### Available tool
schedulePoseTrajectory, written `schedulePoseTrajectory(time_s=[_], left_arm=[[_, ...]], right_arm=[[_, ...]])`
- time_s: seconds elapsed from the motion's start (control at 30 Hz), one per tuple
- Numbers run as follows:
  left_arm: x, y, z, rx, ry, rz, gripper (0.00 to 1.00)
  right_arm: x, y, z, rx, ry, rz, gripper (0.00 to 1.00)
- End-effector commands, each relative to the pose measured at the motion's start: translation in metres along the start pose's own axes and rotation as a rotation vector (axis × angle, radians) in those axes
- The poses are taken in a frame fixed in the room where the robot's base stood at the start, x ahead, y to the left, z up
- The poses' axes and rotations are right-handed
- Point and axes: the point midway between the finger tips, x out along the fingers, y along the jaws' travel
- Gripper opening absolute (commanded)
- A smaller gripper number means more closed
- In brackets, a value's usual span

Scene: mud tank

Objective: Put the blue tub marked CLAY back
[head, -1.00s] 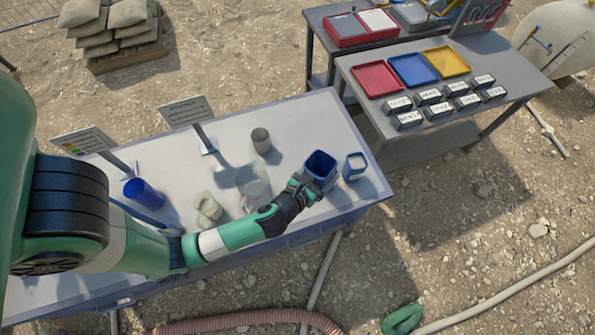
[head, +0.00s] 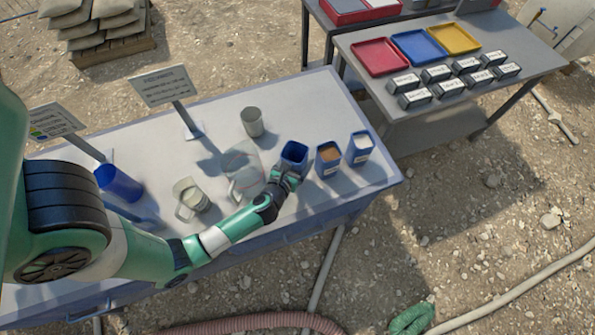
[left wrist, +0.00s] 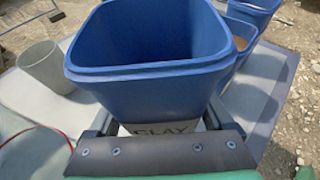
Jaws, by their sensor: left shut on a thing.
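The blue tub marked CLAY (head: 293,155) is upright at the left end of a row of blue tubs on the white table (head: 310,105). In the left wrist view the CLAY tub (left wrist: 150,75) fills the middle, with its label partly hidden by the gripper. My left gripper (head: 284,177) is shut on its near side. I cannot tell whether its base touches the table. A blue tub with brown contents (head: 328,162) stands just to its right, apart by a small gap. A blue tub with pale contents (head: 359,150) stands farther right. My right gripper is not in view.
A clear jug (head: 244,180) stands close left of my gripper. A grey cup (head: 253,123), a smaller jug (head: 190,200) and a blue cylinder (head: 118,184) are farther left. Two sign boards (head: 162,86) stand along the back. A grey table (head: 440,120) holds coloured trays and labelled blocks.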

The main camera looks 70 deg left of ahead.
Motion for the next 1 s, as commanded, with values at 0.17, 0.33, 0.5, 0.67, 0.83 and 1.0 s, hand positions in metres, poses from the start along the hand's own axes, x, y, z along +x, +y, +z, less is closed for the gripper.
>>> schedulePoseTrajectory(time_s=[0.17, 0.33, 0.5, 0.67, 0.83, 1.0], left_arm=[[0.007, 0.0, -0.017, 0.0, -0.001, 0.0, 0.0], [0.011, 0.0, -0.026, 0.001, 0.0, 0.0, 0.0], [0.022, 0.0, -0.053, 0.002, 0.0, 0.0, 0.0], [0.021, 0.0, -0.051, -0.001, -0.001, 0.0, 0.0], [0.022, 0.0, -0.054, -0.001, -0.001, 0.0, 0.0], [0.023, 0.0, -0.054, 0.0, -0.001, 0.0, 1.0]], right_arm=[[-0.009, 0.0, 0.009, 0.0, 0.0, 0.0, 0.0], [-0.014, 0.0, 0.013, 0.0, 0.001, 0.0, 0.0], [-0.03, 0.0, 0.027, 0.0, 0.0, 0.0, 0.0], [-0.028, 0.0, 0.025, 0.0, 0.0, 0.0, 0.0], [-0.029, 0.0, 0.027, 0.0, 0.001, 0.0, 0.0], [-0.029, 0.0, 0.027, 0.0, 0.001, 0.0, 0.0]])
